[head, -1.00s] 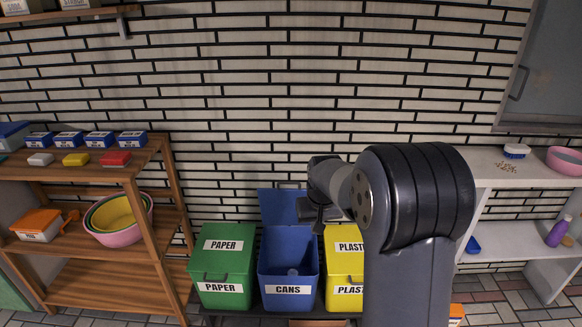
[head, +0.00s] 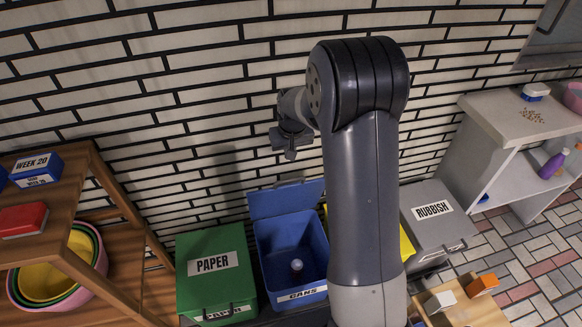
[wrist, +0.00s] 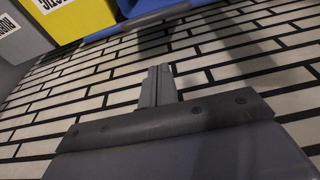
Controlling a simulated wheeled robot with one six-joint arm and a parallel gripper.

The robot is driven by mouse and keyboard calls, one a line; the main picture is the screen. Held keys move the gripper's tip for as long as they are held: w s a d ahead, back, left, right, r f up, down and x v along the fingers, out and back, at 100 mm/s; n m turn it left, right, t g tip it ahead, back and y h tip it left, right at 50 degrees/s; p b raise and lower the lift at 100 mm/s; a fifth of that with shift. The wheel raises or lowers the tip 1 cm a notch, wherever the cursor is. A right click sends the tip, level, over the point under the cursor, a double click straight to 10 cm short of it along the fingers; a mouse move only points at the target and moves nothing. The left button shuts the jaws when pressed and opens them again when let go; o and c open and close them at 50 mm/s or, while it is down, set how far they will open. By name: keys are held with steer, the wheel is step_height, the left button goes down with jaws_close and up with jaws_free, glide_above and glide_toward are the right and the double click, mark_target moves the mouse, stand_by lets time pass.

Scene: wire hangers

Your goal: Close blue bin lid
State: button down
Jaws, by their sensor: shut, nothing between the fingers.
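The blue bin (head: 288,250), labelled CANS, stands between the green and yellow bins in the head view. Its blue lid (head: 286,199) is open and tilted up at the back against the wall. A small pale round object (head: 297,265) lies inside the bin. My gripper (head: 290,152) is above the raised lid, apart from it, in front of the brick wall. In the wrist view the gripper's fingers (wrist: 158,86) are together and empty. A blue edge (wrist: 150,20), likely the lid or bin, shows at the top of that view.
The green PAPER bin (head: 216,268) is closed on the left. The yellow bin (head: 406,246) is mostly hidden by my arm. The grey RUBBISH bin (head: 435,220) is at right. A wooden shelf (head: 125,205) stands at far left, and a wooden box (head: 465,305) sits at lower right.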

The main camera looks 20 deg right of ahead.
mark_target(291, 185)
steer(key=f, duration=0.2)
steer(key=s+f+p, duration=0.1)
steer(key=f, duration=0.1)
steer(key=shift+f, duration=0.35)
steer(key=shift+s+f, duration=0.35)
steer(key=shift+s, duration=0.05)
steer(key=shift+f, duration=0.1)
